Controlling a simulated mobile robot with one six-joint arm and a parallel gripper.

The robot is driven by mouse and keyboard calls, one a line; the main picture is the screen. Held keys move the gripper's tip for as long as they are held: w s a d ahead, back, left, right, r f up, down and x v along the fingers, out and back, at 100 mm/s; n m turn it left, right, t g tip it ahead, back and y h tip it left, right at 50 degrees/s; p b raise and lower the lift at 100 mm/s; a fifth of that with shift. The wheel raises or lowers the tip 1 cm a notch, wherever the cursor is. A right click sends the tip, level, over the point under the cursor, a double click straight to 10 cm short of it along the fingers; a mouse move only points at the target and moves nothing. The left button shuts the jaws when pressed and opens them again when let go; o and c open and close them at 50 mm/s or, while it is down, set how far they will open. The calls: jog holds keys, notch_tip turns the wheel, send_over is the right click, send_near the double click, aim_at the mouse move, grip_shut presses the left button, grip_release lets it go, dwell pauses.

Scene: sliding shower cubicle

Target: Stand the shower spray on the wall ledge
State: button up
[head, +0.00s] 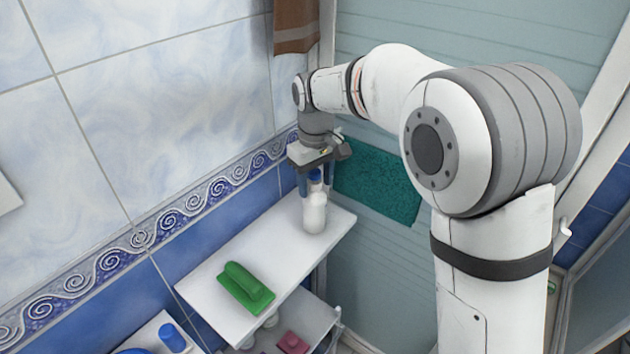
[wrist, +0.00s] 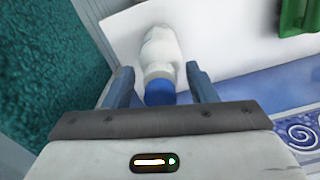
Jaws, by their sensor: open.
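The shower spray, a white bottle with a blue cap (head: 315,212), stands upright on the white wall ledge (head: 220,291), near its far end. It also shows in the wrist view (wrist: 161,60), with its blue cap toward my gripper. My gripper (head: 316,180) points down over the bottle. In the wrist view its two blue-grey fingers (wrist: 160,88) are apart, one on each side of the cap, with a visible gap on both sides. The bottle's base rests on the ledge.
A green brush-like object (head: 245,287) lies on the near part of the ledge. Below are a lower shelf with a pink item (head: 292,343) and a blue-capped item (head: 172,338). The tiled wall borders the ledge. A teal mat (head: 375,182) hangs behind the bottle. The ledge middle is clear.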

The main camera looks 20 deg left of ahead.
notch_tip(320, 180, up, 12)
jog(key=shift+f, duration=0.1)
jog(key=s+d+m+t, duration=0.1)
jog(key=s+d+m, duration=0.15)
jog(key=d, duration=0.55)
jog(key=s+d+m, duration=0.2)
jog(key=s+d, duration=0.1)
jog(key=d, duration=0.6)
jog(key=s+d+f+m+t, duration=0.1)
jog(key=s+d+f+m, duration=0.2)
jog(key=s+d+f, duration=0.2)
jog(key=s+d+f+m+t, duration=0.1)
jog(key=s+d+f+m, duration=0.2)
jog(key=s+d, duration=0.6)
jog(key=shift+s+f, duration=0.3)
jog(key=shift+f, duration=0.65)
